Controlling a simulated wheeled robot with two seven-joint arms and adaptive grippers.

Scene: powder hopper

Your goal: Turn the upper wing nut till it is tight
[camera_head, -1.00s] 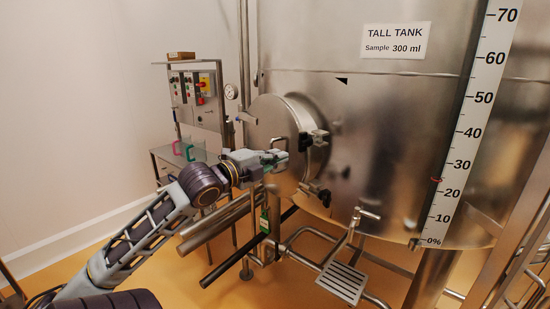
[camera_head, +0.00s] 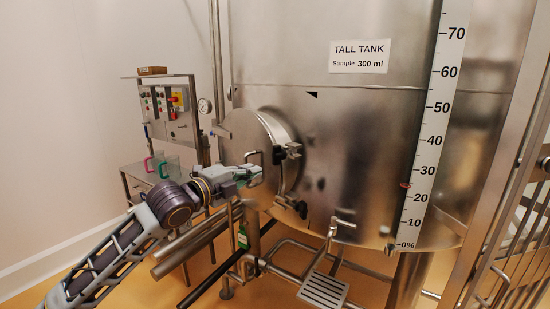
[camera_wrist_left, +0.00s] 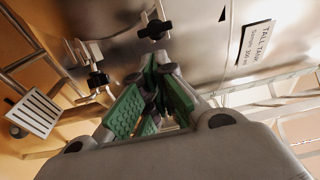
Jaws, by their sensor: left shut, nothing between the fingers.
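The upper wing nut (camera_head: 279,155) is a dark knob at the right rim of the round steel hatch (camera_head: 243,135), beside a metal clamp bracket. It also shows at the top of the left wrist view (camera_wrist_left: 155,30). A second, lower wing nut (camera_head: 300,209) sits at the hatch's lower right, and in the wrist view (camera_wrist_left: 97,79) to the left. My left gripper (camera_head: 255,175) is in front of the hatch, left of and slightly below the upper wing nut. Its green-padded fingers (camera_wrist_left: 155,85) are shut, empty and apart from both nuts. My right gripper is not visible.
The hatch's bar handle (camera_head: 252,158) is just above my left fingertips. A control panel (camera_head: 168,112) and a small table with jugs stand at left. A railing (camera_head: 510,235) is at right.

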